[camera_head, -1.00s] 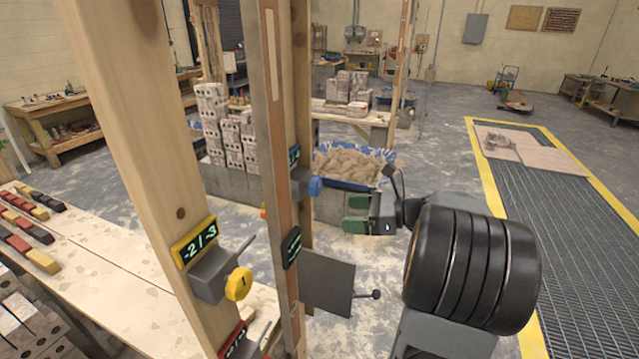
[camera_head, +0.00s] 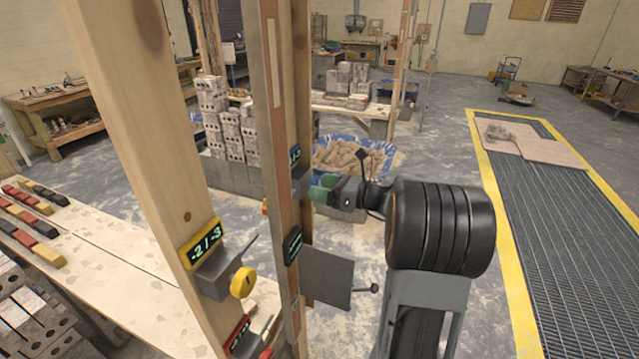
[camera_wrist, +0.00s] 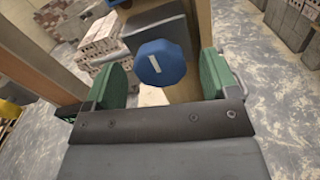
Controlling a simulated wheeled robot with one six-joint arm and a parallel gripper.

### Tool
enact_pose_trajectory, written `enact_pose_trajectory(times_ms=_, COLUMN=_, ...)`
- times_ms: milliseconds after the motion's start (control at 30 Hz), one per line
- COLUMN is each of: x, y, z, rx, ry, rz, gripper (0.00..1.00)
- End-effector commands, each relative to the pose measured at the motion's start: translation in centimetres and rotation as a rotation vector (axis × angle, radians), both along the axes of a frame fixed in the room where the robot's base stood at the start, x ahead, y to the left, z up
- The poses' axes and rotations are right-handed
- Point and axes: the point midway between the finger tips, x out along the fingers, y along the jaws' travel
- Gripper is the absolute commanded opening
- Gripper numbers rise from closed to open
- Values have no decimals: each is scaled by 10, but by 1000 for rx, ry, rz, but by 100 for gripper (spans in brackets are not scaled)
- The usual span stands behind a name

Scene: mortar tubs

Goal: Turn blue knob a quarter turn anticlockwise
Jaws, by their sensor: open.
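The blue knob (camera_wrist: 161,62) with a pale line on its face shows in the wrist view, in front of a dark box (camera_wrist: 155,24) on a wooden post. My gripper (camera_wrist: 163,80) is open, with one green finger on each side of the knob. Visible gaps separate the knob from both fingers. In the head view my gripper (camera_head: 325,187) is at the far post, and its green fingers hide the knob there. The box behind the knob (camera_head: 300,172) partly shows beside them.
A yellow knob (camera_head: 243,282) on a near post (camera_head: 160,180) is at lower left. A grey plate (camera_head: 327,277) with a small handle juts out below my gripper. Stacked blocks (camera_head: 230,130) and a blue-lined tub (camera_head: 352,155) stand behind.

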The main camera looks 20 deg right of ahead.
Motion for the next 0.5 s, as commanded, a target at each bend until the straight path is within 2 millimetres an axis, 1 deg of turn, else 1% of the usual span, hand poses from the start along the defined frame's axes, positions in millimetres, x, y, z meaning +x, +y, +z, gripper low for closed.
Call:
enact_pose_trajectory(times_ms=100, x=6, y=6, z=1, rx=-1, ry=0, rz=1, gripper=80)
enact_pose_trajectory(times_ms=200, x=8, y=8, z=0, rx=-1, ry=-1, rz=0, gripper=80)
enact_pose_trajectory(times_ms=500, x=9, y=8, z=0, rx=-2, ry=-1, rz=-1, gripper=80)
